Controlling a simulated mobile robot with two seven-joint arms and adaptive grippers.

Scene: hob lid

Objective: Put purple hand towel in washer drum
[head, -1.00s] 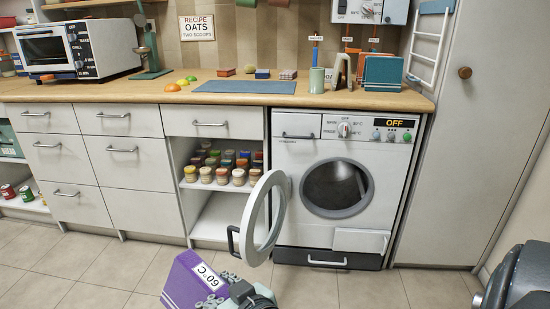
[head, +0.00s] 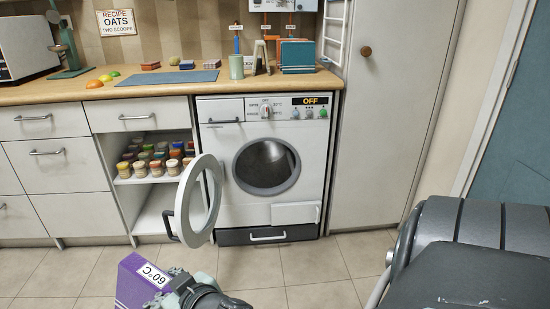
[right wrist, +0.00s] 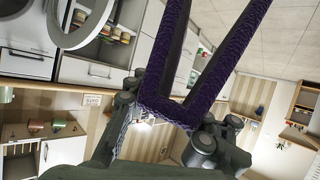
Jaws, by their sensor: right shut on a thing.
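The purple hand towel (head: 130,284), with a white "60°C" label, is at the bottom of the head view. My right gripper (head: 184,287) is shut on it, in front of and below the washer. In the right wrist view the towel (right wrist: 166,108) is held between the fingers and hangs in two long strips. The white washer (head: 232,208) has its round door (head: 212,217) swung open to the left. Its dark drum opening (head: 266,165) is uncovered; the inside is too dark to tell what it holds. My left gripper is not in view.
The open door's ring stands out between the towel and the drum opening. A shelf with several jars (head: 158,157) is left of the washer. A tall cabinet (head: 375,120) stands to its right. The tiled floor (head: 340,265) in front is clear.

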